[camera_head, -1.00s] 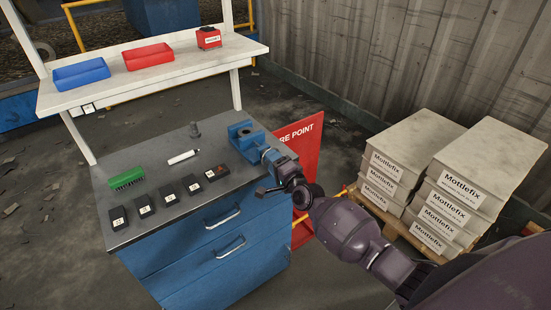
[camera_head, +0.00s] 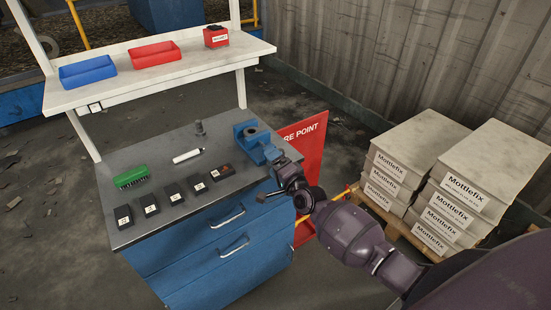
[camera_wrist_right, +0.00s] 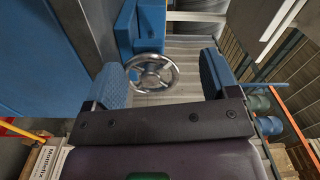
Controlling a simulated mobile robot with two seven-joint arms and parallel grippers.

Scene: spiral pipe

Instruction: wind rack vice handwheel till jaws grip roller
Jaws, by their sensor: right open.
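The blue vice (camera_head: 246,133) sits at the right corner of the bench top, with a dark round shape on it. I cannot tell whether this is the roller or how the jaws stand against it. My right gripper (camera_head: 277,168) is at the vice's near right end and hides the handwheel in the head view. In the right wrist view, the spoked metal handwheel (camera_wrist_right: 152,72) shows between the two blue-padded fingers of the open gripper (camera_wrist_right: 163,68). The vice body (camera_wrist_right: 139,27) is beyond it. I cannot tell whether the fingers touch the rim. My left gripper is not in view.
The grey bench top (camera_head: 150,215) holds a green brush (camera_head: 131,177), a white marker (camera_head: 188,156), a grey upright piece (camera_head: 200,128) and several dark blocks. A shelf (camera_head: 215,53) with blue and red bins is behind. A red sign (camera_head: 312,150) and stacked Mottlefix boxes (camera_head: 450,180) stand right.

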